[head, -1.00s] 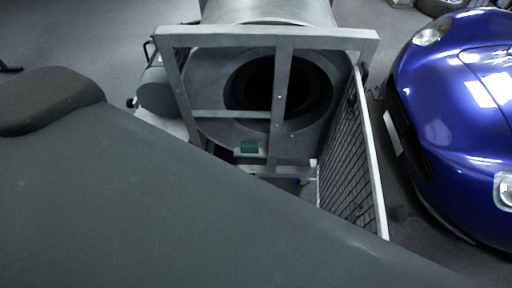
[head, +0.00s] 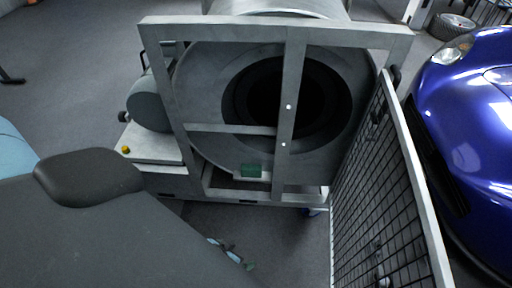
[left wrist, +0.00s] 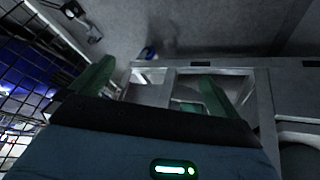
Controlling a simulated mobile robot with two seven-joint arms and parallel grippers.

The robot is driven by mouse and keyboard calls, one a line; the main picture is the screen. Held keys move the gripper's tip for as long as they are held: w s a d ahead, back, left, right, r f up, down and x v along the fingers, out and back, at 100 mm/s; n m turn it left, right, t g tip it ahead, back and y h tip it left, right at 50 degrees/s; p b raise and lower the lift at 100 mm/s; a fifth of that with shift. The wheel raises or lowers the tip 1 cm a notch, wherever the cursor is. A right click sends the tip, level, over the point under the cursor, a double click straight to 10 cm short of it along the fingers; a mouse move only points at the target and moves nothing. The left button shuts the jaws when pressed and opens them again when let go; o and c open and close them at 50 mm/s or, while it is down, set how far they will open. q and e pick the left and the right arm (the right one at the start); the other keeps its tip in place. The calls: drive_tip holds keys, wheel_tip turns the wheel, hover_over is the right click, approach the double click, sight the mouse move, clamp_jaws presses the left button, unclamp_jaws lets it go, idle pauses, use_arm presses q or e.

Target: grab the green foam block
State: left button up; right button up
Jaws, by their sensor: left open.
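The green foam block (head: 251,170) rests on a small pale ledge low in front of the drum opening, behind the metal frame's bars. In the left wrist view a small green patch (left wrist: 188,107), seen through the frame, appears to be the block. My left gripper (head: 233,254) is in front of and below the block in the head view, apart from it and partly hidden by my own arm. Its two green fingers (left wrist: 158,75) are spread in the left wrist view, with nothing held between them. My right gripper is not in view.
The grey metal frame (head: 292,100) stands before the drum (head: 205,85), with upright and cross bars near the block. A mesh gate (head: 375,205) stands open at right. A blue car (head: 480,130) is beyond it.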

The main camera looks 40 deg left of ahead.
use_arm(q)
drive_tip(key=w+a+f+n+y+b, duration=0.1)
drive_tip(key=w+a+f+b, duration=0.25)
drive_tip(key=w, duration=0.45)
drive_tip(key=w+a+f+n+y+b, duration=0.1)
drive_tip(key=w+a+f+b, duration=0.15)
drive_tip(key=w+b, duration=0.4)
drive_tip(key=n+y+b, duration=0.2)
drive_tip(key=n+b, duration=0.2)
drive_tip(key=b, duration=0.2)
approach(251, 171)
drive_tip(key=shift+g, duration=0.4)
drive_tip(key=x, duration=0.5)
drive_tip(key=shift+w+d, duration=0.15)
drive_tip(key=shift+d, duration=0.2)
drive_tip(key=shift+w+a+r+y, duration=0.2)
drive_tip(key=shift+w+y, duration=0.05)
drive_tip(key=shift+y, duration=0.05)
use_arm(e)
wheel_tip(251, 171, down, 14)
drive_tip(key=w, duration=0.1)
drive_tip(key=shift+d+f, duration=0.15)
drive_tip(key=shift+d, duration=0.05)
